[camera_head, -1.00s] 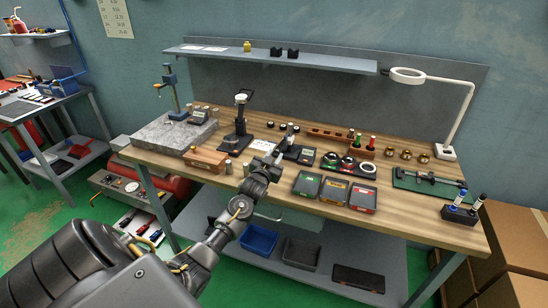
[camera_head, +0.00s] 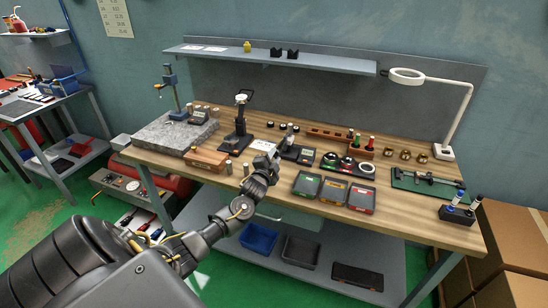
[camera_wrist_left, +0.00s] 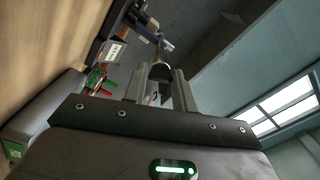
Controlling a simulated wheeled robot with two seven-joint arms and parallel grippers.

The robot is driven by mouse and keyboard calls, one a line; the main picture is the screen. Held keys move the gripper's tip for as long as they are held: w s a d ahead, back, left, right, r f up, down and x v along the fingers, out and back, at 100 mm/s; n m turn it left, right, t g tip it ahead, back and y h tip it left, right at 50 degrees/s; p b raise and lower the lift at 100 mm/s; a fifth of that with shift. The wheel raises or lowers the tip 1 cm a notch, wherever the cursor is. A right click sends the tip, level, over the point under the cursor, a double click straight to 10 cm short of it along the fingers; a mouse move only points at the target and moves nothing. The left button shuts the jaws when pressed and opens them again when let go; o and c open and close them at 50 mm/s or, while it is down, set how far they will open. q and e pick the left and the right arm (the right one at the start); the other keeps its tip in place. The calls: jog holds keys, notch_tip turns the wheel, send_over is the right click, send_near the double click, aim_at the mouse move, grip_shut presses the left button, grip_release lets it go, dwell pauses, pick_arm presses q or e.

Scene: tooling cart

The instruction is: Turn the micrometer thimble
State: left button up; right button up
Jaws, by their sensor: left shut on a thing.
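The micrometer (camera_head: 287,139) is held in a small dark stand with a display (camera_head: 299,153), around the middle of the wooden bench. My left gripper (camera_head: 274,149) reaches it from the front and hides part of it. In the left wrist view, the two grey fingers (camera_wrist_left: 160,88) are shut on the micrometer thimble (camera_wrist_left: 161,71), a dark round piece between their tips. The micrometer's frame (camera_wrist_left: 146,32) shows beyond it. The thimble's markings cannot be read. My right gripper is not in view.
A lamp (camera_head: 460,110) and shelf (camera_head: 270,57) are at the back.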

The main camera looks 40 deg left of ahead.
pick_arm(q)
jog(key=m, duration=0.3)
jog(key=shift+m+p, duration=0.3)
jog(key=shift+m, duration=0.2)
jog(key=o, duration=1)
jog(key=b+v, duration=0.2)
jog(key=v, duration=0.8)
jog(key=shift+s+d, duration=0.2)
jog(key=shift+s, duration=0.15)
